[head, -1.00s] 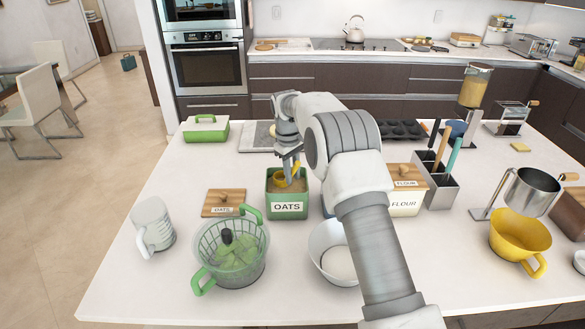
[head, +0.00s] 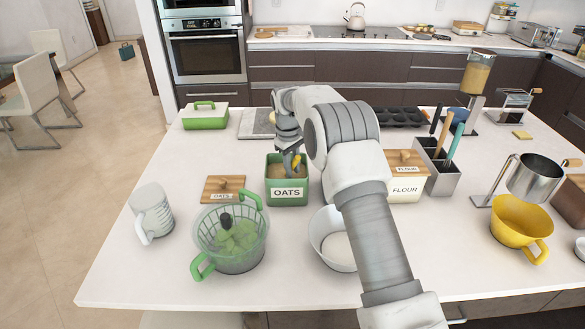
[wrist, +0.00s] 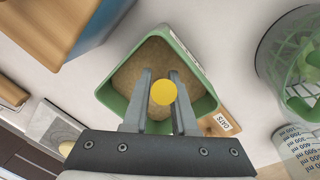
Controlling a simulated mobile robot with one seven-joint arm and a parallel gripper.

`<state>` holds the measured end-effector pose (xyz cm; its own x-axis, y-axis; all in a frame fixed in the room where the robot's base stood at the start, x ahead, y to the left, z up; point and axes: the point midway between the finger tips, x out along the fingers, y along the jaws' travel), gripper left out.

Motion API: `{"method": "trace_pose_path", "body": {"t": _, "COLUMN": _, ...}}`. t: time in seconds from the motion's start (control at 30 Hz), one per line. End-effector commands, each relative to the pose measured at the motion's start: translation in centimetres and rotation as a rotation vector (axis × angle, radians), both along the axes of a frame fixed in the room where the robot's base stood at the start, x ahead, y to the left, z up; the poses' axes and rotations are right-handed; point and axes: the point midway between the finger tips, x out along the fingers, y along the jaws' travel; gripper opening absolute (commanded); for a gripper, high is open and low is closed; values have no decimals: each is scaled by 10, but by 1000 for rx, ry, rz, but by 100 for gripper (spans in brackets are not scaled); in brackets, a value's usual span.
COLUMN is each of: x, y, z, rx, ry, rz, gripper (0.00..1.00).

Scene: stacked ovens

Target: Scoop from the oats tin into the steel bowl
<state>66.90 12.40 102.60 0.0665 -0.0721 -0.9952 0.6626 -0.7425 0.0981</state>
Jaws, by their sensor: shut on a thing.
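The green oats tin (head: 288,193) stands open on the counter, with tan oats (head: 276,171) inside; it also shows in the wrist view (wrist: 118,98). My gripper (head: 293,150) is over the tin's right part, with its fingers pointing down. It is shut on a yellow scoop (head: 297,164), whose round yellow end shows between the fingers in the wrist view (wrist: 164,92). The rest of the scoop is hidden, so I cannot tell whether it holds oats. The steel bowl (head: 322,250), pale grey, stands in front and right of the tin, partly hidden by my arm.
The wooden oats lid (head: 223,188) lies left of the tin. A green strainer basket (head: 230,240) and measuring jug (head: 152,215) stand at front left. The flour tin (head: 404,188) is at the right, beside a utensil holder (head: 436,170). Counter is free at the front left.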

Motion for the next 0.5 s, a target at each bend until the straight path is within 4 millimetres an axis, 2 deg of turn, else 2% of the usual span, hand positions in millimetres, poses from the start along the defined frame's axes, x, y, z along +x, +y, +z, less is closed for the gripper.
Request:
{"method": "trace_pose_path", "body": {"t": 0.33, "x": 0, "y": 0, "z": 3, "rx": 0, "ry": -1, "rz": 0, "gripper": 0}}
{"method": "trace_pose_path", "body": {"t": 0.5, "x": 1, "y": 0, "z": 23, "rx": 1, "ry": -2, "rz": 0, "gripper": 0}}
